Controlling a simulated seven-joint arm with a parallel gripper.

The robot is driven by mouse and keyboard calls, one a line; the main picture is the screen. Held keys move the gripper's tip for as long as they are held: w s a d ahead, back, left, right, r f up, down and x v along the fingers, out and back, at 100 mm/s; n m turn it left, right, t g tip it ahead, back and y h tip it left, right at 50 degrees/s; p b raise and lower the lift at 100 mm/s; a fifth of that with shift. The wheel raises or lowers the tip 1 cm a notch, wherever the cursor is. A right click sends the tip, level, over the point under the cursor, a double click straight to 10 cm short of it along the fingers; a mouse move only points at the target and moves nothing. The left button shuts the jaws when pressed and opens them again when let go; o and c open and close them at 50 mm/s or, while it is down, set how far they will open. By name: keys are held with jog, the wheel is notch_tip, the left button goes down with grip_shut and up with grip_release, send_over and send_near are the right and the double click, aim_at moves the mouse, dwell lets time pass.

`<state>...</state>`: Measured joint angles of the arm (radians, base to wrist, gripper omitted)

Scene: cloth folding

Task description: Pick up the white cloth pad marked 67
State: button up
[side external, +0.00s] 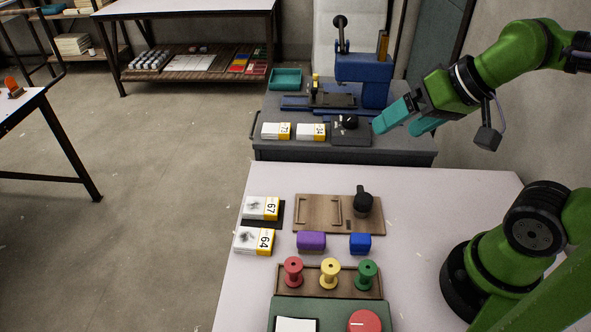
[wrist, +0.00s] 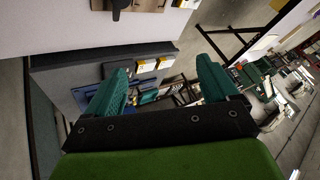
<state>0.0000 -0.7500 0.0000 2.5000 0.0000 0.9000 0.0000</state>
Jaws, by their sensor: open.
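The white cloth pad marked 67 (side external: 260,208) lies on a dark base at the left of the pale table, with a yellow number tab on its right end. The pad marked 64 (side external: 253,241) lies just in front of it. My gripper (side external: 399,124) has teal fingers and is held high above the grey cabinet behind the table, well apart from the pad. In the wrist view my gripper (wrist: 165,85) is open and empty, its fingers spread wide. I cannot make out the pad marked 67 in the wrist view.
A wooden tray (side external: 312,226) with a black-knobbed piece sits right of the pads. Purple (side external: 311,241) and blue (side external: 360,243) blocks and several coloured spools stand nearer. The grey cabinet (side external: 345,153) holds pads marked 73 (side external: 275,131) and 24 (side external: 311,132) and a blue machine (side external: 364,75).

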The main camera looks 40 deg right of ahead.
jog(key=n+g+h, duration=0.2)
jog(key=n+g, duration=0.5)
jog(key=n, duration=0.6)
send_over(261, 205)
notch_tip(261, 205, down, 8)
notch_tip(261, 205, down, 16)
jog(key=shift+r, duration=0.1)
